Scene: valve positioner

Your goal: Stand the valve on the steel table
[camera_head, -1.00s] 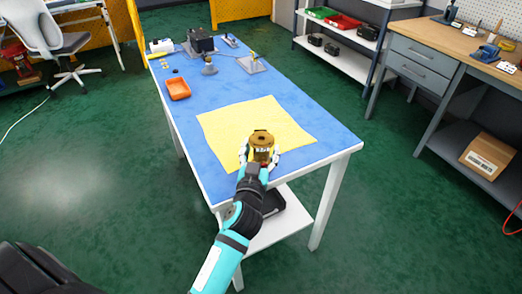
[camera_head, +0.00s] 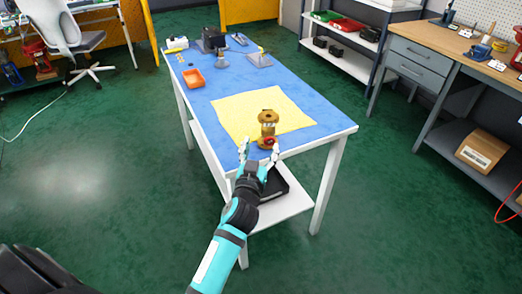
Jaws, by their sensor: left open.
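The brass-coloured valve (camera_head: 268,124) stands upright near the front edge of the blue-topped table (camera_head: 311,107), at the near side of the yellow cloth (camera_head: 231,113). A small red part shows low on it. My left gripper (camera_head: 259,151) is open and empty on the near side of the valve. Its fingers are spread, with the right finger in front of or close beside the valve's base. I cannot tell whether that finger touches it. My right gripper is not in view.
An orange tray (camera_head: 193,78) and several small devices stand at the table's far end. A black case (camera_head: 273,185) lies on the lower shelf. The blue surface right of the cloth is clear. A workbench (camera_head: 443,46) stands at the right.

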